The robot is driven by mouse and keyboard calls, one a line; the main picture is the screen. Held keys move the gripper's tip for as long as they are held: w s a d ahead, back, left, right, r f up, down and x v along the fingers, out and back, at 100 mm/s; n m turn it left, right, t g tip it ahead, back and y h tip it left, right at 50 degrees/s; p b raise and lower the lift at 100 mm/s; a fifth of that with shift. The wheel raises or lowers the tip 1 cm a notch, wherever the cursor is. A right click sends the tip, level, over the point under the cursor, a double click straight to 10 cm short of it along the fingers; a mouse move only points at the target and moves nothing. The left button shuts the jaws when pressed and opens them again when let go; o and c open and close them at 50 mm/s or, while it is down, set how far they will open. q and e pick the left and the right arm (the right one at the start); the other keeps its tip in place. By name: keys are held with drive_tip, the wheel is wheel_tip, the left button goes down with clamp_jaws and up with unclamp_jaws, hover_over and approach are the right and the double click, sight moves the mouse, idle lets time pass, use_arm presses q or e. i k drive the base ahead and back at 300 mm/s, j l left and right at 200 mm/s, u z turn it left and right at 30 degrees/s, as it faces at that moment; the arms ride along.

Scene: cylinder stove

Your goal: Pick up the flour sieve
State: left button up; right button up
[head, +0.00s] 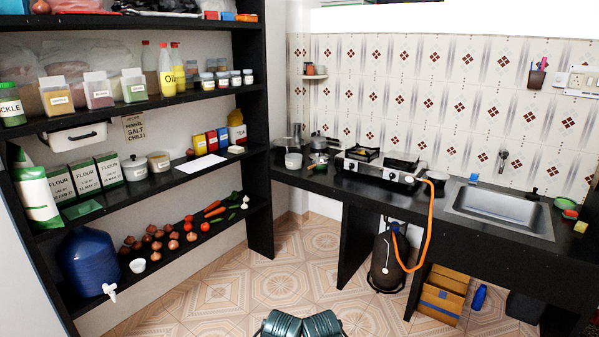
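I cannot pick out the flour sieve for certain. A small round, flat item (318,158) lies on the black counter left of the stove, among pots, but it is too small to tell if it is a sieve. Flour boxes (60,183) stand on the middle shelf at the left. Two teal-grey parts of my own arms show at the bottom centre edge, far from shelf and counter. No gripper fingers are visible.
A black shelf rack (258,130) fills the left. A gas stove (380,170) and a sink (500,208) are on the counter (345,188). An orange hose (429,225) runs down to a gas cylinder (386,262). The tiled floor (280,270) in the middle is clear.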

sight(317, 166)
drive_tip(key=i+j, duration=0.15)
drive_tip(key=i, duration=0.85)
drive_tip(key=i+j+u, duration=0.15)
drive_tip(key=i, duration=0.85)
drive_tip(key=i+j+z, duration=0.2)
drive_tip(key=i+z, duration=0.2)
drive_tip(key=i, duration=0.2)
drive_tip(key=i+j+z, duration=0.45)
drive_tip(key=i, duration=0.15)
drive_tip(key=i+j+z, duration=0.4)
drive_tip(key=i+j, duration=0.1)
drive_tip(key=j, duration=0.05)
